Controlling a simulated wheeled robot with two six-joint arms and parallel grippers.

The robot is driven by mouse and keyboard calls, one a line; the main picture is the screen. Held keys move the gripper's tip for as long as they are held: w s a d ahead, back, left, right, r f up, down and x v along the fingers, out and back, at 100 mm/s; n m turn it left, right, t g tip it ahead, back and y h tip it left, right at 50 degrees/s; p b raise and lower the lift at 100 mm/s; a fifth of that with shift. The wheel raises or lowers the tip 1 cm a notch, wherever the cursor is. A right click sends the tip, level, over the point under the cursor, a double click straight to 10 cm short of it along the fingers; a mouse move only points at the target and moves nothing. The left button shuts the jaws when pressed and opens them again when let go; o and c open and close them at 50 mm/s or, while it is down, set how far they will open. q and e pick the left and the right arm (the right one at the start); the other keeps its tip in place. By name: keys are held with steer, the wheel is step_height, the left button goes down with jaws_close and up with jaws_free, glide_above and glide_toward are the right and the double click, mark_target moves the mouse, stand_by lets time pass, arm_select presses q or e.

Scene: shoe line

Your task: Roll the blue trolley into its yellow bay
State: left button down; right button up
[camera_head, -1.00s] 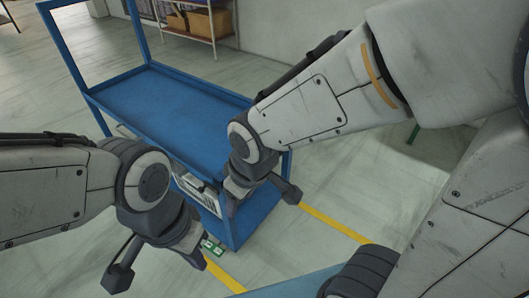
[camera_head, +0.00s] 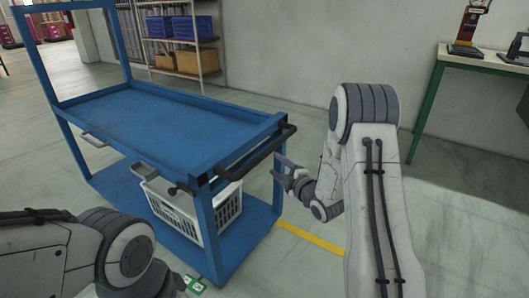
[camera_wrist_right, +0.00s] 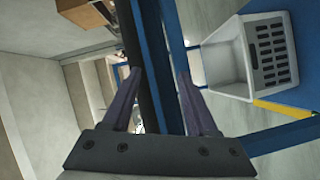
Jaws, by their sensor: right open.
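The blue trolley (camera_head: 170,115) stands at the left and centre of the head view, with a flat upper deck, a lower shelf and a tall frame at its far end. A black handle bar (camera_head: 262,150) runs along its near end. My right gripper (camera_head: 278,170) is open just beside the handle's right part. In the right wrist view, the open fingers (camera_wrist_right: 160,85) have a dark bar and a blue trolley edge (camera_wrist_right: 168,60) between them in the picture; contact cannot be told. A yellow floor line (camera_head: 312,239) shows right of the trolley.
A white basket (camera_head: 215,215) sits on the trolley's lower shelf. A rack with blue bins (camera_head: 192,27) and boxes stands behind. A green-legged table (camera_head: 485,60) stands at the right. Floor between trolley and table is clear.

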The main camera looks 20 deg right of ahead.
steer(key=w+a+r+n+t+y+b, duration=0.1)
steer(key=w+r+n+t+y, duration=0.1)
steer(key=w, duration=0.7)
steer(key=shift+a+r+n+t, duration=0.25)
steer(key=shift+r+n+t, duration=0.25)
steer(key=shift+r+n, duration=0.2)
jaws_close()
stand_by(1.0)
